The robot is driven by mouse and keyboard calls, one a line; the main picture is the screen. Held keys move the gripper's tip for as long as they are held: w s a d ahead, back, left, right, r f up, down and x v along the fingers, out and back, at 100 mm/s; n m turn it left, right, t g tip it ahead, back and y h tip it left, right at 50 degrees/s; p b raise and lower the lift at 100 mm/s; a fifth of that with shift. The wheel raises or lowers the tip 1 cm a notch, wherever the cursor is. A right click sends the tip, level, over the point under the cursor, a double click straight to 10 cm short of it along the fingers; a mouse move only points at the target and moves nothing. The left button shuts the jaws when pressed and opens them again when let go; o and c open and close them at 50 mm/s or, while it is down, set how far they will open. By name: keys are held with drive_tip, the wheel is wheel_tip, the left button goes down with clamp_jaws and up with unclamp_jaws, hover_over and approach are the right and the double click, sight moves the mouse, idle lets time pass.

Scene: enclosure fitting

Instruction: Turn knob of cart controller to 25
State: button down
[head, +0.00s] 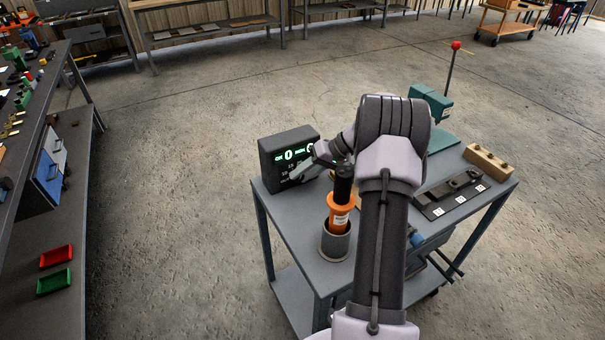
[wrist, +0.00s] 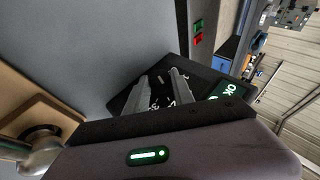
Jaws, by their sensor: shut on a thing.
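The cart controller (head: 268,163) is a dark box on the left back corner of the cart, with a green lit display that shows a 0 on its left. My arm hides part of the display. My gripper (head: 297,175) is at the front face of the controller, below the display. In the wrist view, the two grey fingers of my gripper (wrist: 166,88) reach to the controller face (wrist: 205,82), among white scale marks. The gripper is shut on the knob, which is mostly hidden between the fingers. I cannot read the knob's setting.
An orange and black tool (head: 340,212) stands in a grey cup (head: 335,245) close to my arm on the cart (head: 290,220). A teal press (head: 432,105), a wooden block with pegs (head: 488,163) and a dark labelled fixture (head: 450,195) are at the right. The floor left of the cart is clear.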

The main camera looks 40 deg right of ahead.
idle(0.4)
drive_tip(key=c, duration=1.1)
unclamp_jaws()
drive_tip(key=p+v, duration=0.5)
drive_tip(key=v, duration=1.2)
drive_tip(key=shift+s+d, duration=0.1)
drive_tip(key=shift+d, duration=0.05)
drive_tip(key=shift+r, duration=0.1)
